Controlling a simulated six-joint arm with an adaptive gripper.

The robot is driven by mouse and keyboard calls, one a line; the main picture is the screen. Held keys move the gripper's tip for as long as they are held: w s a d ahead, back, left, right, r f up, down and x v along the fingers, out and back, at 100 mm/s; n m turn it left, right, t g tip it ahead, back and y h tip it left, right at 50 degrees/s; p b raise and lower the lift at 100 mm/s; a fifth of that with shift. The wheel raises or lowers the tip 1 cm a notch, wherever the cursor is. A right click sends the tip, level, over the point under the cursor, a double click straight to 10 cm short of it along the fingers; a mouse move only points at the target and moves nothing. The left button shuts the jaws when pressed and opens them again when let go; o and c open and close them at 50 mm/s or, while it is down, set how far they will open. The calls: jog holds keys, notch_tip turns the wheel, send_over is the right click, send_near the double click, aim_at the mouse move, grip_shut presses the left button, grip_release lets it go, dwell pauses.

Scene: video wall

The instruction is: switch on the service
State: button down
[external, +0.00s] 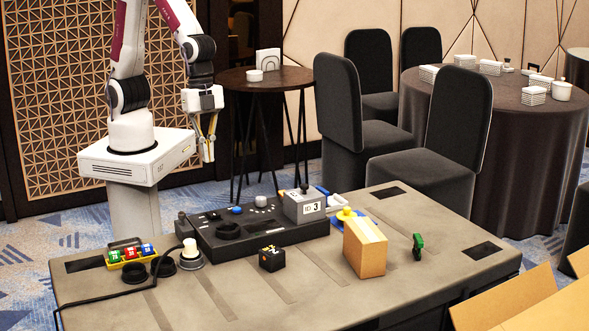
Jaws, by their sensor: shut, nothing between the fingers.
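My gripper (208,157) hangs in the air at the upper left, pointing down, behind and above the table. It is shut and holds nothing. A black console (262,236) lies on the grey table, with a blue knob (236,210), a white round knob (260,201) and dark round recesses on its top. A grey box with a white label (304,207) sits on the console's right part. A white cylinder on a dark base (190,254) stands at the console's left, beside a black cable. I cannot tell which part is the service switch, nor its state.
A yellow tray (115,264) with small coloured blocks is at the table's left. A black cube (271,258), a cardboard box (365,248) and a small green item (418,246) stand on the table (330,292). The front middle is clear. Open cartons (535,300) are at lower right.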

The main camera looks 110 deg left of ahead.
aim_at(214, 215)
jog(key=shift+f, duration=0.1)
jog(key=shift+w+d+f, duration=0.25)
jog(key=shift+f, duration=2)
jog(key=shift+w+d+f, duration=0.25)
jog(key=shift+d+f, duration=0.05)
jog(key=shift+f, duration=2)
jog(key=shift+w+d+f, duration=0.25)
jog(key=shift+f, duration=2)
jog(key=shift+d+f, duration=0.1)
jog(key=shift+d, duration=0.05)
